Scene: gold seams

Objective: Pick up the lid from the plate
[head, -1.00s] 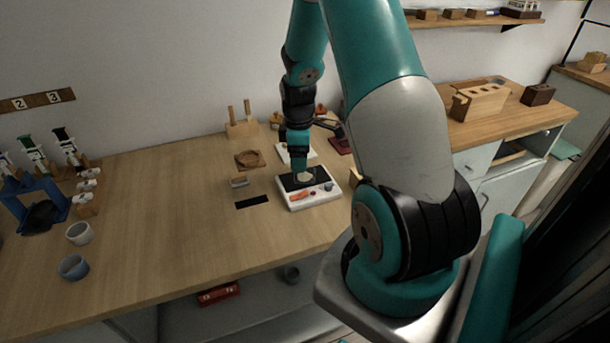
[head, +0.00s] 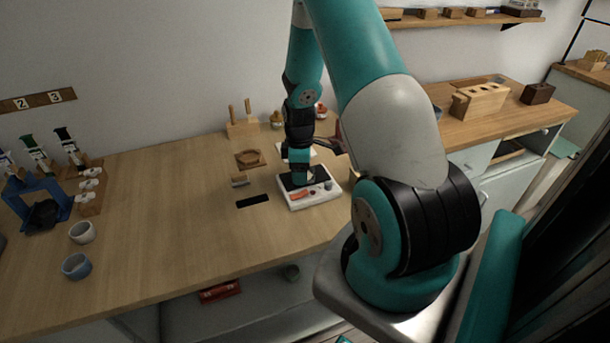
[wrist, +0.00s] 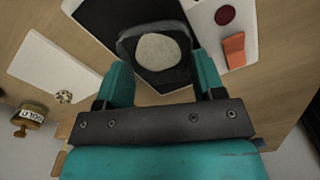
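A white device with a black plate surface (head: 299,200) sits on the bench in the head view. It also shows in the wrist view (wrist: 92,22). On the black surface is a round dark grey piece with a pale disc on top, apparently the lid (wrist: 158,50). In the head view my gripper (head: 302,182) is low over the plate and mostly hides this piece. In the wrist view my gripper (wrist: 161,60) is open, with one finger on each side of the round piece's near part. I cannot tell whether the fingers touch it.
An orange switch (wrist: 234,50) and a dark red knob (wrist: 225,15) are on the device, right of the round piece. A white board (wrist: 50,75) and a labelled brass weight-like object (wrist: 30,117) lie to the left.

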